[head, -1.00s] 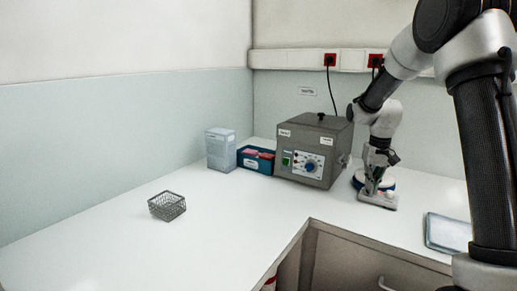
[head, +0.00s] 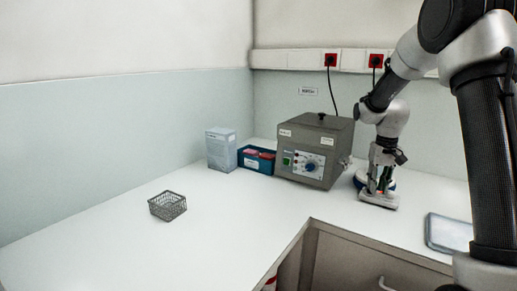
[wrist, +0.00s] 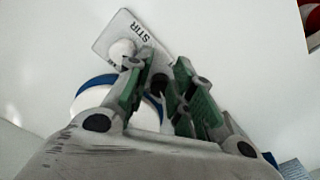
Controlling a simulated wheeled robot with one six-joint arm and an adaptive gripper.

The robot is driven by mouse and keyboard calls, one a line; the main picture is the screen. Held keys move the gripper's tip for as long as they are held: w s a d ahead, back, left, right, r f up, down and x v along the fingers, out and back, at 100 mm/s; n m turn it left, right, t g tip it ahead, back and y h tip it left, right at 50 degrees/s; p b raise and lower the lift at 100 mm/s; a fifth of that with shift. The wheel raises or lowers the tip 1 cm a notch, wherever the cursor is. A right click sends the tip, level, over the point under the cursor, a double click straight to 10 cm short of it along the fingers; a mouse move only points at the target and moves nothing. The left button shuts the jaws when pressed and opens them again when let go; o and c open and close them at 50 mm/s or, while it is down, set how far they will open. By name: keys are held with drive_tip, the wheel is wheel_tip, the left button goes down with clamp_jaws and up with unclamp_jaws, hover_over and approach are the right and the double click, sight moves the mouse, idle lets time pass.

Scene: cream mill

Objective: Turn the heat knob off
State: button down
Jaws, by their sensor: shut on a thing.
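A stirring hotplate with a white body and a blue rim (head: 361,181) stands on the bench right of the grey box. It also shows in the wrist view (wrist: 92,97). Its pale control plate (wrist: 112,36) is marked STIR and has a white knob (wrist: 122,50) beside the left finger. My gripper (head: 376,190) points down over the front of the hotplate. In the wrist view my gripper (wrist: 164,70) is shut around a dark piece (wrist: 158,84), apparently the heat knob, mostly hidden between the fingers. Its marking and setting cannot be seen.
A grey box with a blue dial (head: 311,167) stands close on the left. A wire basket (head: 167,206) sits on the open bench, and a grey tray (head: 447,232) lies at right.

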drive_tip(key=shift+s+d+f, duration=0.4)
drive_tip(key=shift+s+f, duration=0.2)
drive_tip(key=shift+r, duration=0.1)
wheel_tip(320, 180, up, 6)
drive_tip(key=shift+w+f, duration=0.15)
drive_tip(key=shift+a+r, duration=0.15)
drive_tip(key=shift+r, duration=0.05)
